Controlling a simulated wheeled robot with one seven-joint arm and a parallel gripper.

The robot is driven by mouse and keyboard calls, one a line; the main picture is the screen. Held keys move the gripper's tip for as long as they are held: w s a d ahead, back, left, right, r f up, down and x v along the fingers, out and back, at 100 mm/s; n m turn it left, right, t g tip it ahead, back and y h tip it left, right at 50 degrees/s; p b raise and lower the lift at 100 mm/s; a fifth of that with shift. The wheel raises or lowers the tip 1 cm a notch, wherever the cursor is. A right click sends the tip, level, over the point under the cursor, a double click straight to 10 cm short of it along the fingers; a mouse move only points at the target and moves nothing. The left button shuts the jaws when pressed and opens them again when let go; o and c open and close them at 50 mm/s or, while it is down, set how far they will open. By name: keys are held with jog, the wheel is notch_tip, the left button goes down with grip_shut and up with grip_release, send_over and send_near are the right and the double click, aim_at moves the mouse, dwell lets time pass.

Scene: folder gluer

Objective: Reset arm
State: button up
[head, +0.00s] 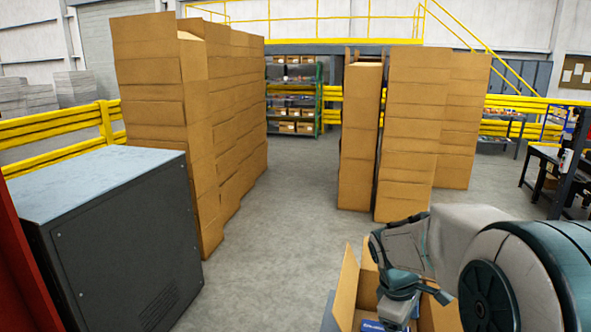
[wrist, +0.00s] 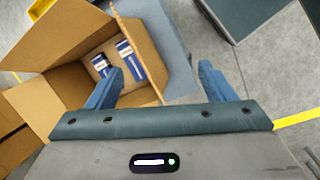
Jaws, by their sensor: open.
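My gripper (wrist: 160,90) is open in the wrist view, its two blue fingers wide apart with nothing between them but the edge of a box below. In the head view my arm reaches in from the right, and its end hangs over an open cardboard box (head: 345,290). The same box shows in the wrist view (wrist: 62,75), with flaps spread. Inside it are blue and white packages (wrist: 128,60); part of a blue one (head: 372,326) also shows in the head view. The gripper's left finger overlaps the box opening; the right one is outside it.
A dark metal cabinet (head: 120,240) stands at left. Tall stacks of cardboard boxes (head: 160,100) rise behind it, with more stacks (head: 410,130) right of centre. Grey floor (head: 290,200) between them is clear. Yellow railings (head: 60,127), a green shelf (head: 293,100) and a workbench (head: 545,165) lie beyond.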

jog(key=s+a+f+m+t+y+b, duration=0.1)
jog(key=s+a+f+m+b, duration=0.2)
jog(key=s+f+m+b, duration=0.1)
jog(key=s+a+f+m+t+y+b, duration=0.1)
jog(key=s+a+f+m+b, duration=0.3)
jog(key=s+b, duration=0.3)
jog(key=shift+s+f+m+t+y, duration=0.4)
jog(key=shift+s+m, duration=0.5)
jog(key=shift+s, duration=0.35)
